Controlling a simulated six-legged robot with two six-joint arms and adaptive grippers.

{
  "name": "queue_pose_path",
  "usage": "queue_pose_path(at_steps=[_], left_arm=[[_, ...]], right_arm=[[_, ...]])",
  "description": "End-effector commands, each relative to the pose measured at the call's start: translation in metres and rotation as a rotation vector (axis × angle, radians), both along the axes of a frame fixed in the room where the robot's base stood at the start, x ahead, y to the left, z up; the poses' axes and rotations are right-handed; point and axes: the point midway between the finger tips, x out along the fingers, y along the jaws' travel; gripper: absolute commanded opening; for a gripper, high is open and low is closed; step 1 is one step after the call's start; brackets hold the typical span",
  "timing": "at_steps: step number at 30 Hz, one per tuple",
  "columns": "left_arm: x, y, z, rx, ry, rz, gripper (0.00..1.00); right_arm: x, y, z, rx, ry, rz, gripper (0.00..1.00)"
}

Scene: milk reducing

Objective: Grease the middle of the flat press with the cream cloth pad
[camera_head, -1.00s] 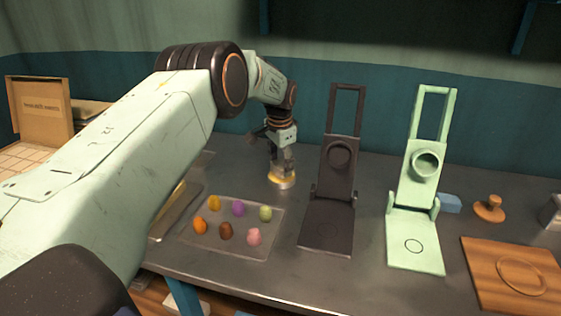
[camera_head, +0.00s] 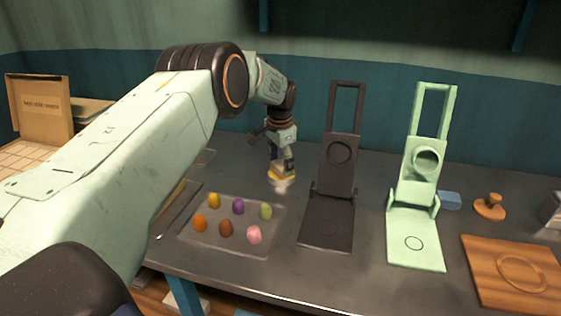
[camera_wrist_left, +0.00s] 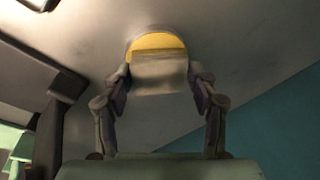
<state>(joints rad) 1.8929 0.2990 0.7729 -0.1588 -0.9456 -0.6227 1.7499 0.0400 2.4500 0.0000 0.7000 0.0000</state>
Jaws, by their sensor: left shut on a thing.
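My left gripper (camera_wrist_left: 160,88) is shut on the cream pad (camera_wrist_left: 158,75), its fingers on either side of it. A yellow round patch (camera_wrist_left: 158,44) with a pale rim shows just beyond the pad. In the head view the left gripper (camera_head: 282,168) points down over the table left of the presses, with yellow (camera_head: 284,177) at its tips. I cannot tell whether pad and yellow patch touch. The right gripper is not in view.
A clear tray (camera_head: 190,238) with several coloured pieces lies in front of my left gripper. A wooden board (camera_head: 480,262), a wooden knob (camera_head: 489,207) and a blue block (camera_head: 450,201) lie to the right. Bare table separates gripper and dark press.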

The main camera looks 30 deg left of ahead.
Motion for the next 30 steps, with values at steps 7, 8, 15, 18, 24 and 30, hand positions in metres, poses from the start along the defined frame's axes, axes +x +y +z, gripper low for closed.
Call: queue_pose_path(at_steps=[7,8,15,18,24,30], left_arm=[[-0.001,0.0,-0.002,-0.001,0.004,0.0,0.34],[-0.001,0.0,-0.002,-0.001,0.004,0.0,0.34],[-0.001,0.0,0.007,-0.001,0.004,0.0,0.34],[-0.001,0.0,0.015,-0.001,0.003,0.0,0.34],[-0.001,0.0,0.029,0.0,0.002,0.0,0.34],[-0.001,0.0,0.043,0.0,0.002,0.0,0.34]], right_arm=[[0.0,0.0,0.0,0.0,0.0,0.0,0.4],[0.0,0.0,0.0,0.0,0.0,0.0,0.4],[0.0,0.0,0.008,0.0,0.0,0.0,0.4],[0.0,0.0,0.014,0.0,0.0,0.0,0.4],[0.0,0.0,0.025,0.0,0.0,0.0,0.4],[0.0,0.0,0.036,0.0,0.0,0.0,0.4]])
